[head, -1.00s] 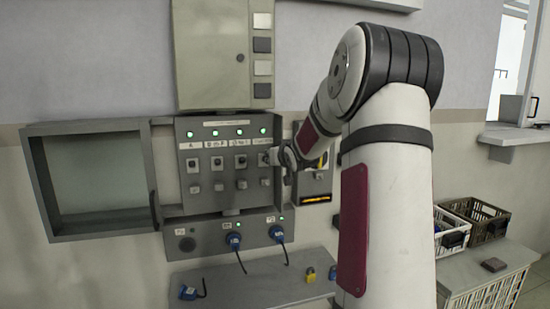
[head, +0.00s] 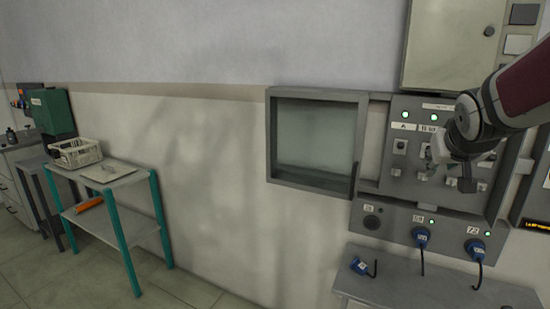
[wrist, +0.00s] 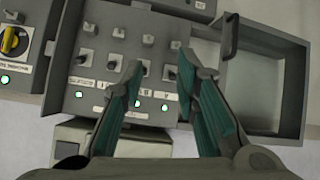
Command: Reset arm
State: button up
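My gripper (head: 450,158) comes in from the right in the head view, in front of the grey control panel (head: 393,187). In the wrist view my gripper (wrist: 160,66) is open, its two teal-lined fingers apart with nothing between them. In the head view my gripper hides some of the switches. I cannot tell whether it touches any.
An open-doored grey cabinet (head: 315,183) adjoins the panel on the left. A teal-legged table (head: 125,180) with a white basket (head: 76,153) stands far left. The floor between is clear.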

jog(key=s+a+f+n+g+y, duration=0.1)
jog(key=s+a+f+g+y, duration=0.1)
jog(key=s+a, duration=0.8)
jog(key=s+a+f+n+g+y, duration=0.1)
jog(key=s+a+f+n+y, duration=0.1)
jog(key=s+a, duration=0.9)
jog(key=s+f+y, duration=0.1)
jog(key=s+f, duration=0.1)
jog(key=s, duration=0.2)
jog(key=shift+f+g, duration=0.2)
jog(key=shift+g, duration=0.2)
